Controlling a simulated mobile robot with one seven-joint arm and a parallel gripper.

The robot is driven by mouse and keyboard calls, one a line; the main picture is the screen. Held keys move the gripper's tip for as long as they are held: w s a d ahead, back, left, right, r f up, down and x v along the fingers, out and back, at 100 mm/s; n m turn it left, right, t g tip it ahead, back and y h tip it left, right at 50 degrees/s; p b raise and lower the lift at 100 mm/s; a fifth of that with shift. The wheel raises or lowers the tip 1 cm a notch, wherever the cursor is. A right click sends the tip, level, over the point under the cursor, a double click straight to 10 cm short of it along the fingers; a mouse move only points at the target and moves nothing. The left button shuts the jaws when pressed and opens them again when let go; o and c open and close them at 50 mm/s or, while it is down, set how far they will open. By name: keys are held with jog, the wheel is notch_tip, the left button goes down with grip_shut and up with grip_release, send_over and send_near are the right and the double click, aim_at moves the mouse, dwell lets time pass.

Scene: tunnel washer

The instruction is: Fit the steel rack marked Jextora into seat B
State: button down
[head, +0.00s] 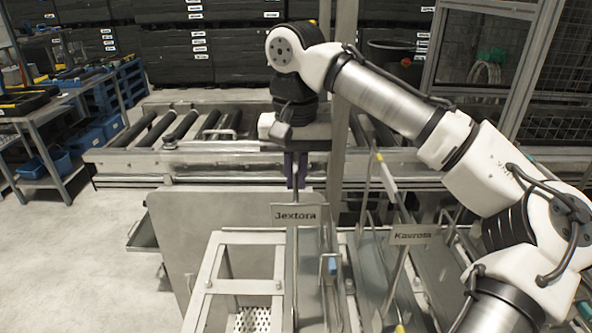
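The steel rack marked Jextora (298,214) shows its name plate at the centre of the head view, upright and facing me. Below the plate are thin upright metal parts, and I cannot make out the rack's full outline. My gripper (297,182) points down just behind and above this plate, with dark narrow fingers. Their tips are close to the plate's top edge or hidden by it. I cannot tell whether they touch or hold the rack. I see no marking that identifies seat B.
A second name plate, apparently reading Kavrora (410,235), stands to the right among upright panels and rods. An open steel frame (208,287) stands at front left. A roller conveyor (215,160) runs behind. A workbench (30,115) stands far left, with clear floor before it.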

jog(key=shift+f, duration=0.35)
dwell(0.8)
jog(key=shift+f+b, duration=0.35)
jog(key=shift+f, duration=1.05)
jog(key=c, duration=1.5)
grip_release()
jog(key=shift+o, duration=0.2)
jog(key=shift+f, duration=0.1)
